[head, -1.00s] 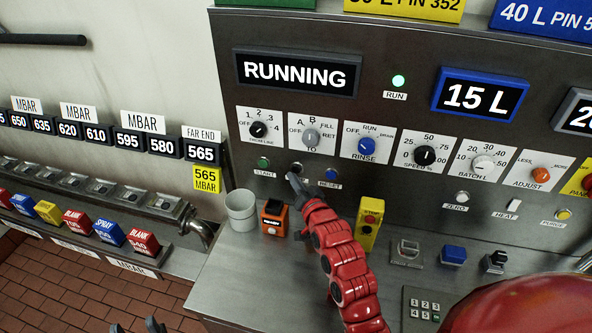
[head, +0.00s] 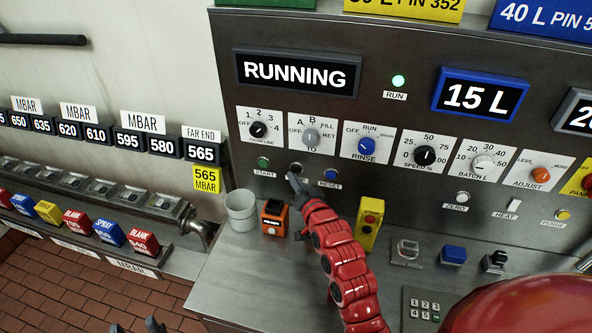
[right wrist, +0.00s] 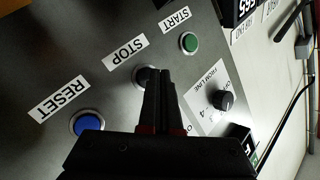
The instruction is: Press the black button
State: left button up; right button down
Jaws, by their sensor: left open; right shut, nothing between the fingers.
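The black button (head: 296,168) sits on the steel panel between the green START button and the blue RESET button. In the right wrist view it is the dark round button (right wrist: 141,74) by the STOP label, partly hidden behind my fingers. My right gripper (head: 292,179) is shut and empty, its fingertips right at the black button in both views; the fingertips (right wrist: 160,76) overlap its edge in the wrist view. I cannot tell whether they touch it. My left gripper (head: 137,326) is open at the bottom edge of the head view, far from the panel.
The green START button (right wrist: 189,42) and blue RESET button (right wrist: 87,122) flank the black one. Knobs sit above. A grey cup (head: 241,212), an orange box (head: 274,218) and a yellow box (head: 369,223) stand on the ledge near my right arm. The display (head: 297,74) reads RUNNING.

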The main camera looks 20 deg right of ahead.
jog(key=shift+w+d+f+b, duration=0.15)
jog(key=shift+w+b, duration=0.1)
jog(key=shift+b, duration=0.15)
jog(key=shift+w+d, duration=0.1)
jog(key=shift+w, duration=0.05)
jog(key=shift+w+d+r+b, duration=0.2)
jog(key=shift+w+d+b, duration=0.1)
jog(key=shift+b, duration=0.1)
dwell(0.6)
jog(key=shift+s+a, duration=0.1)
jog(key=shift+a, duration=0.05)
jog(key=shift+s+a, duration=0.4)
jog(key=shift+s, duration=0.2)
jog(key=shift+f, duration=0.1)
jog(key=shift+s+a+p, duration=0.35)
jog(key=shift+s+a, duration=0.35)
jog(key=shift+s, duration=0.35)
jog(key=shift+s+a+p, duration=0.3)
jog(key=shift+s+a, duration=0.4)
jog(key=shift+s, duration=0.3)
